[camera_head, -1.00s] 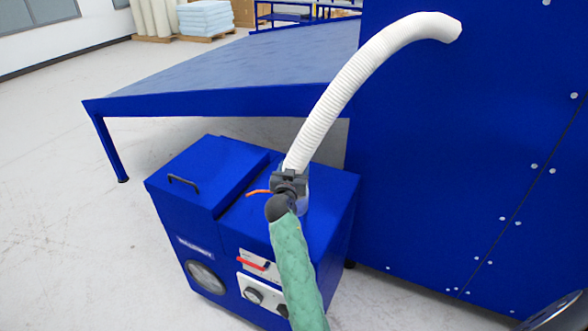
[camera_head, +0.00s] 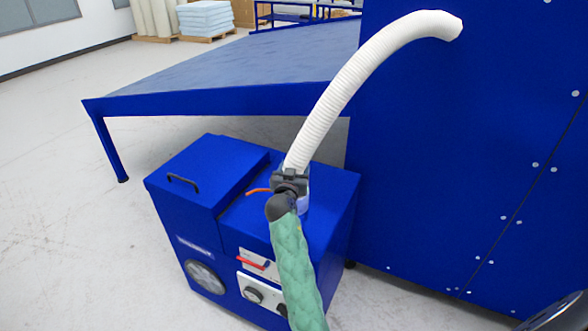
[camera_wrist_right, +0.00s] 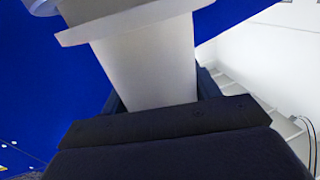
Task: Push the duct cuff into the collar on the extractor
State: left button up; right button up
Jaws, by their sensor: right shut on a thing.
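The white ribbed duct (camera_head: 335,95) arcs from the big blue cabinet down to the top of the blue extractor (camera_head: 335,190). My right gripper (camera_head: 290,180) is shut around the duct's lower end, over the extractor's top. In the right wrist view the pale grey duct cuff (camera_wrist_right: 148,68), with a wider flange, sits between the dark jaws. A pale rim (camera_head: 304,203) shows just right of my gripper and looks like part of the collar. My gripper and wrist hide most of it, so I cannot tell how deep the cuff sits. My left gripper is not in view.
An orange lever (camera_head: 257,190) sticks out left of my gripper. The extractor's raised lid (camera_head: 200,170) has a black handle. The blue cabinet (camera_head: 450,150) stands close on the right, and a blue table (camera_head: 230,75) lies behind. Floor is clear on the left.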

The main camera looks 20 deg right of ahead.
jog(key=shift+w+a+r, duration=0.1)
jog(key=shift+a+r, duration=0.05)
jog(key=shift+r, duration=0.05)
dwell(0.3)
jog(key=shift+f+b, duration=0.3)
jog(key=shift+b, duration=0.15)
